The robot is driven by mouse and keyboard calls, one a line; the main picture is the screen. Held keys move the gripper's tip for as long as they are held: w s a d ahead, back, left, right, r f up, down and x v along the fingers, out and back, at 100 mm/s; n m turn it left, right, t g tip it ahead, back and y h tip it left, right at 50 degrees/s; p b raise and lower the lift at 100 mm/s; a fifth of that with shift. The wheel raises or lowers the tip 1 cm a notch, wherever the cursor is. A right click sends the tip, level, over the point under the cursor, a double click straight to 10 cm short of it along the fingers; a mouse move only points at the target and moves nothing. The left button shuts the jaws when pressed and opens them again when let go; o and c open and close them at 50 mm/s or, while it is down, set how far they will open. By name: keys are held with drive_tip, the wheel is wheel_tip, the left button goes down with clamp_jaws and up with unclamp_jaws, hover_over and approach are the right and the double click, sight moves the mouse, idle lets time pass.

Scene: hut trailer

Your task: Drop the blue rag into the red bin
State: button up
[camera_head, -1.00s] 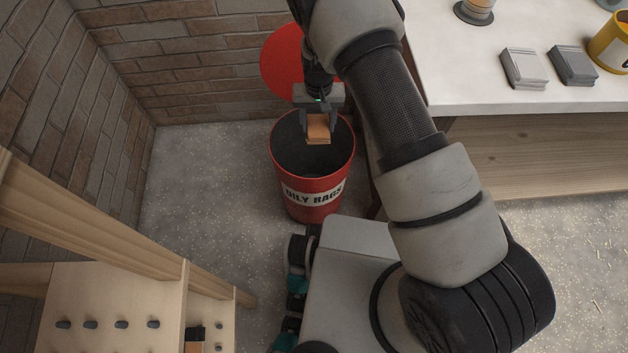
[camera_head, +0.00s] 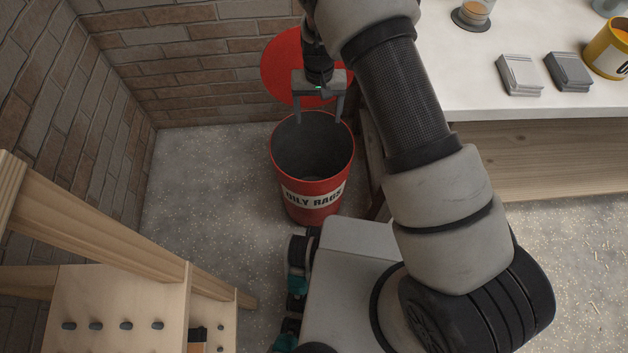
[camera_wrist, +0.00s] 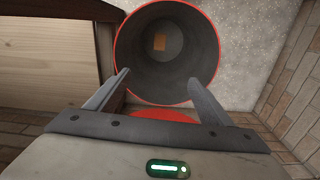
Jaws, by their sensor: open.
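The red bin (camera_head: 312,214), labelled "OILY RAGS", stands upright on the floor with its round red lid (camera_head: 280,68) raised behind it. My gripper (camera_head: 318,119) is open and empty above the bin's mouth. In the wrist view the gripper (camera_wrist: 159,78) has its fingers spread over the bin opening (camera_wrist: 120,40). A small orange-tan piece (camera_wrist: 160,42) lies down inside the bin, apart from the fingers. From the head view the bin's floor is dark and the piece cannot be made out. No blue rag shows in either view.
A white-topped bench (camera_head: 450,80) stands right of the bin, with a light grey stack (camera_head: 520,75), a dark grey stack (camera_head: 569,72) and a yellow can (camera_head: 608,48). A wooden frame with pegs (camera_head: 110,300) is at lower left. Brick walls close the corner.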

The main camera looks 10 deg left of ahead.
wheel_tip(320, 180, up, 11)
drive_tip(key=p, duration=0.2)
drive_tip(key=shift+r, duration=0.15)
idle(0.3)
